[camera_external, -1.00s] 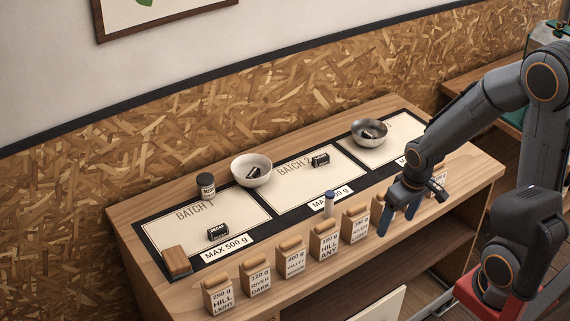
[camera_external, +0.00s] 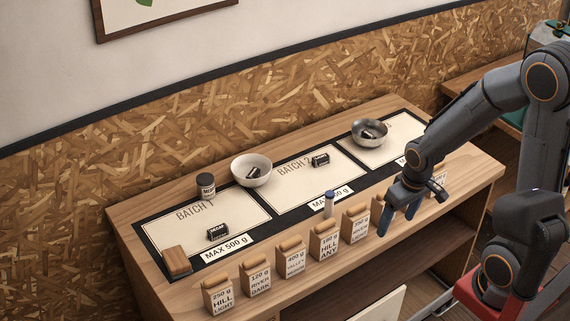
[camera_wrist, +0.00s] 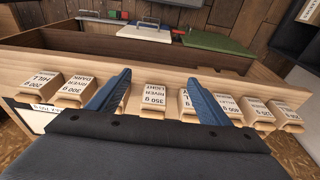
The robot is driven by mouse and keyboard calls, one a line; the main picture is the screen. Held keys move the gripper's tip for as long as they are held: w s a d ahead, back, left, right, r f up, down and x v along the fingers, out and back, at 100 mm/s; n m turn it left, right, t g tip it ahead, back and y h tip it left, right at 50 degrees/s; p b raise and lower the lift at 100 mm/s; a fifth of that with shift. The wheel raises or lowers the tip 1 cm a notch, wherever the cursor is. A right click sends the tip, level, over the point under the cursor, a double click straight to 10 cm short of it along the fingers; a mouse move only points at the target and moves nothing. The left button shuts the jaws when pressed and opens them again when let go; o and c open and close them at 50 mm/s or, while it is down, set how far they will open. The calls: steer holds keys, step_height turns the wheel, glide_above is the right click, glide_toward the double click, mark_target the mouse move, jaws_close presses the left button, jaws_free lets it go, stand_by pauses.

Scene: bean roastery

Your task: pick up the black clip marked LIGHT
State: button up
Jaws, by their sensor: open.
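Several small black clips show in the external view. One clip (camera_external: 217,233) lies on the BATCH 1 card, one (camera_external: 320,160) on the BATCH 2 card. Another clip (camera_external: 254,173) is in the white bowl (camera_external: 239,177), and one (camera_external: 369,134) is in the metal bowl (camera_external: 384,138). Their lettering is too small to tell surely which is marked LIGHT. My gripper (camera_external: 399,217) is open and empty at the counter's front right, apart from all these clips. In the wrist view its blue fingers (camera_wrist: 158,80) are spread above a row of bags; no black clip shows there.
Labelled paper bags (camera_external: 291,263) line the counter's front edge. A dark jar (camera_external: 206,187), a wooden block (camera_external: 177,262) and a blue-capped vial (camera_external: 329,204) stand around the cards. The counter (camera_external: 125,213) is backed by a chipboard wall.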

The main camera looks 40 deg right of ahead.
steer(key=w+d+f+t+b, duration=0.1)
steer(key=w+d+b, duration=0.1)
steer(key=w, duration=0.9)
steer(key=w+d+f+t+b, duration=0.1)
steer(key=w+d+f, duration=0.1)
steer(key=w, duration=1)
steer(key=t+b, duration=0.2)
steer(key=b, duration=0.1)
glide_toward(322, 157)
steer(key=a+f, duration=0.1)
steer(key=shift+d+p+x, duration=0.25)
steer(key=shift+p+x, duration=0.55)
steer(key=shift+x, duration=1.2)
steer(key=shift+d+p+x, duration=0.2)
steer(key=shift+p+x, duration=0.55)
steer(key=shift+x, duration=1.3)
steer(key=shift+w+r, duration=0.15)
steer(key=shift+w, duration=0.05)
steer(key=c, duration=1.1)
